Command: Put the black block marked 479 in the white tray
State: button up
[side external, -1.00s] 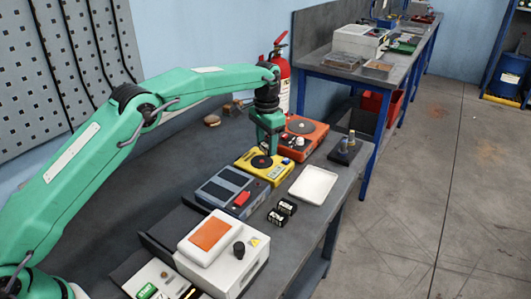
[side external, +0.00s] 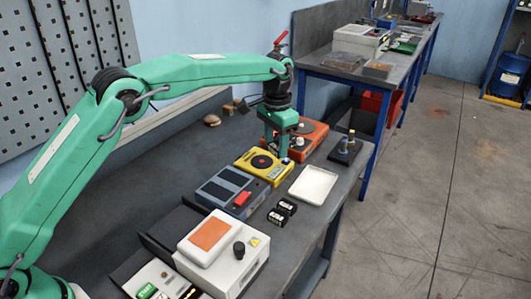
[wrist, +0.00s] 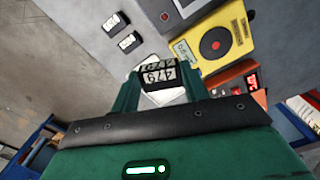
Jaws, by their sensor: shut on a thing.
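The black block marked 479 (wrist: 157,74) is between the jaws of my gripper (wrist: 158,88) in the wrist view, its white-marked faces showing. My gripper is shut on it. In the side view my gripper (side external: 282,158) is above the bench by the yellow and orange devices, and the block cannot be made out clearly there. The white tray (side external: 313,185) lies flat on the bench near its front edge, to the right of and nearer than my gripper. Part of the tray (wrist: 178,98) shows behind the block in the wrist view.
Two other black blocks (side external: 282,212) lie near the tray; they also show in the wrist view (wrist: 120,32). A yellow device (side external: 262,165), an orange device (side external: 308,136), a grey device (side external: 230,192) and a dark stand with posts (side external: 346,148) are close by.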

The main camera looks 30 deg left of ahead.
jog(key=shift+a+r, duration=0.1)
jog(key=s+a+r+n, duration=0.1)
jog(key=s+a+n, duration=0.1)
jog(key=s+a, duration=0.5)
jog(key=s+a+r+n, duration=0.2)
jog(key=s+a, duration=0.5)
jog(key=s, duration=0.5)
jog(key=shift+a+r+n, duration=0.25)
jog(key=shift+a+n, duration=0.05)
jog(key=s+a+f+n, duration=0.2)
jog(key=s+f+n, duration=0.2)
jog(key=s+n, duration=0.3)
jog(key=s+a+f+n, duration=0.2)
jog(key=s+f+n, duration=0.2)
jog(key=s+n, duration=0.3)
jog(key=shift+s+a+f+n, duration=0.15)
jog(key=shift+f+n, duration=0.05)
jog(key=shift+n, duration=1.8)
